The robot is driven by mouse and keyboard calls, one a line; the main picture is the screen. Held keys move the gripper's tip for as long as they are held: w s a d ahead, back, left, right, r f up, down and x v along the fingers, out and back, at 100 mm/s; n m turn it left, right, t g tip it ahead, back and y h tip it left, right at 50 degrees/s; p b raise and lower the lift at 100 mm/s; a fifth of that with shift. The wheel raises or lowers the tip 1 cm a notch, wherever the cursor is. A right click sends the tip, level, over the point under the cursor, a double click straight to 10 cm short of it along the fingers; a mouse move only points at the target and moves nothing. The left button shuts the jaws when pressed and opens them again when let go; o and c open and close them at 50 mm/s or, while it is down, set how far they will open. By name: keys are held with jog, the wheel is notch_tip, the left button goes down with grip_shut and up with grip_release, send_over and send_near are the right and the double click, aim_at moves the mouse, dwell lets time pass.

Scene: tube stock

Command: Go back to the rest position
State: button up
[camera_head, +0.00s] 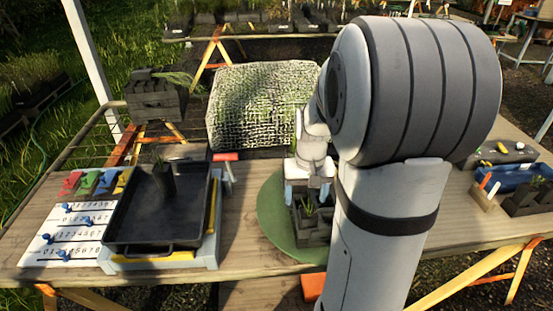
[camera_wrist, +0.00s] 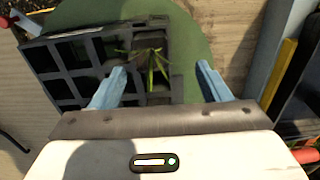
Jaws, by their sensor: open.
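My gripper (camera_head: 308,188) is open over the dark cell tray in the head view. In the wrist view its two blue fingers (camera_wrist: 162,73) stand apart, with a small green seedling (camera_wrist: 153,62) showing between them. The seedling sits at one side of the dark cell tray (camera_wrist: 88,32); the other cells in sight look empty. I cannot tell the exact height of the fingers over the tray. The cell tray rests on a round green mat (camera_head: 275,212). My arm hides part of the mat and tray in the head view.
At left a black tray (camera_head: 125,232) holds a dark pot (camera_head: 163,182) with a seedling. Beside it lie a white number board (camera_head: 70,232) with blue pegs and coloured clips (camera_head: 97,182). At right stand a blue tray (camera_head: 520,176) and a small block with sticks (camera_head: 484,197).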

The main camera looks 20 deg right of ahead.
jog(key=s+a+r+n+t, duration=0.2)
jog(key=s+a+r, duration=0.5)
jog(key=s+a, duration=0.5)
jog(key=shift+a+n, duration=0.3)
jog(key=shift+n, duration=0.3)
